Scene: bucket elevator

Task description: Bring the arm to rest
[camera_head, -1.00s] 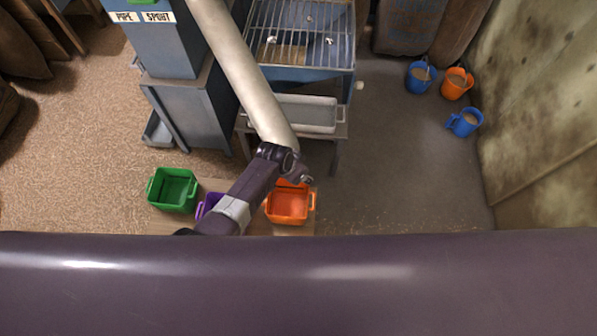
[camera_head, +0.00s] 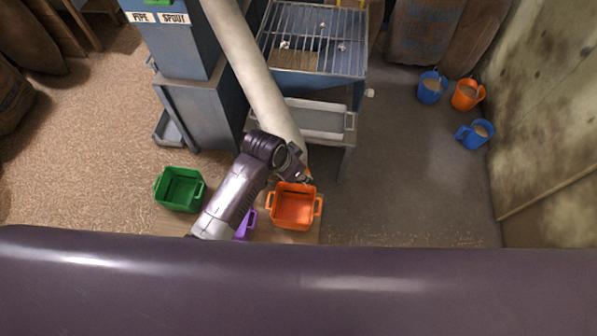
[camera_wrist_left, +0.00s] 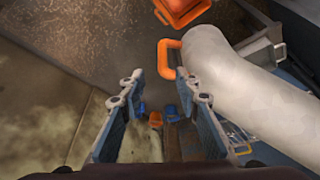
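My left arm reaches in over the bins in the head view. Its gripper (camera_head: 303,172) is beside the lower end of the pale spout pipe (camera_head: 258,85), just above the orange bin (camera_head: 296,207). In the left wrist view the two fingers of my left gripper (camera_wrist_left: 163,90) are spread apart with nothing between them. The pipe (camera_wrist_left: 245,90) passes close on the right, and an orange handle-like loop (camera_wrist_left: 167,60) shows beyond the fingertips. The orange bin's corner (camera_wrist_left: 182,10) is at the top. My right gripper is not in view.
A green bin (camera_head: 180,188) and a mostly hidden purple bin (camera_head: 246,222) are near my arm. A blue machine (camera_head: 190,60) and a grated hopper (camera_head: 312,75) stand behind. Blue and orange buckets (camera_head: 467,95) are at the right by the wall. The grey floor between is clear.

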